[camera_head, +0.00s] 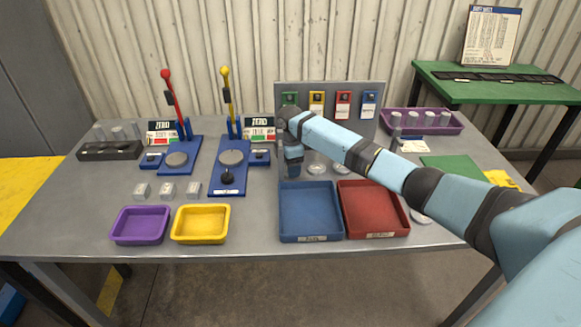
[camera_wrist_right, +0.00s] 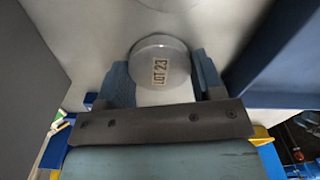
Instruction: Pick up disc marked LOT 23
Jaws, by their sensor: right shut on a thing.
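The grey disc marked LOT 23 (camera_wrist_right: 160,62) sits between the two fingers of my right gripper (camera_wrist_right: 160,85) in the right wrist view. The fingers are shut on it, and its label faces the camera. In the head view my right gripper (camera_head: 291,165) points down just behind the blue tray, and the held disc is hidden there by the gripper and arm. I cannot tell whether the disc touches the table. My left gripper is not in view.
A blue tray (camera_head: 283,228) and a red tray (camera_head: 375,235) stand in front of the gripper. Discs (camera_head: 317,169) lie to its right. A blue press with a yellow lever (camera_head: 227,95) stands to its left. A grey board (camera_head: 335,87) with coloured tags stands behind.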

